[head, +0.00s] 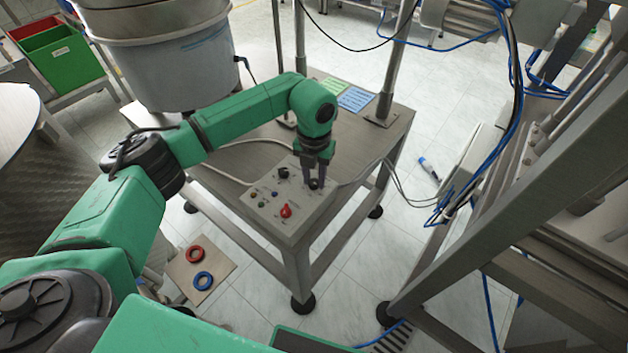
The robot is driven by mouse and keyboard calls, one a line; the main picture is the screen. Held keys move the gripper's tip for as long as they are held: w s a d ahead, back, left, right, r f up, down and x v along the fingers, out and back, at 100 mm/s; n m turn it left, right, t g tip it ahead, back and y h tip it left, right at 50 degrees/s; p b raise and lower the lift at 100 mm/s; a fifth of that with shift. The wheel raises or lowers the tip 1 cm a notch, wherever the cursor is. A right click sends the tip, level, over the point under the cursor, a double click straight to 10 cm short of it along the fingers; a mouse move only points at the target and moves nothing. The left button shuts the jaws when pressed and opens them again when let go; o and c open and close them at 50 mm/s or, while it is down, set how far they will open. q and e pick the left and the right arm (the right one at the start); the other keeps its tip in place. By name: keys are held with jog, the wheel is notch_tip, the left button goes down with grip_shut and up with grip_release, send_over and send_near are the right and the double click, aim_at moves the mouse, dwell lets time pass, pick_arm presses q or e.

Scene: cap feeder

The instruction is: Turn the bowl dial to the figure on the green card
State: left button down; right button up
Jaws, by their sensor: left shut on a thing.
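A grey control panel (265,213) sits on the steel table's near corner, with small buttons, a red knob (286,211) and a black knob (283,172). My left gripper (315,182) points down at the panel's right side and is shut on a dark dial knob (314,184), mostly hidden between the fingers. The dial's marks and label are too small to read, so I cannot tell its setting. The green card (334,87) lies on the table behind my forearm, partly covered; its figure is not legible. My right gripper is not in view.
A blue card (355,99) lies beside the green card. A large metal bowl (185,65) stands above the table's left part. Posts rise from the table, and a grey cable (232,146) runs to the panel. A steel frame stands at right.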

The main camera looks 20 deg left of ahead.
pick_arm(q)
jog(key=m+b, duration=0.2)
jog(key=m, duration=0.2)
jog(key=shift+w+m, duration=0.1)
jog(key=shift+m, duration=0.2)
jog(key=m+b, duration=0.2)
jog(key=m, duration=0.2)
jog(key=shift+m, duration=0.3)
jog(key=m+b, duration=0.1)
jog(key=m, duration=0.3)
jog(key=shift+d+r, duration=0.1)
jog(key=shift+r+m+b, duration=0.1)
jog(key=shift+m+b, duration=0.6)
jog(key=shift+m, duration=1.4)
jog(key=c, duration=0.6)
grip_release()
jog(key=shift+c, duration=0.2)
jog(key=shift+o, duration=0.2)
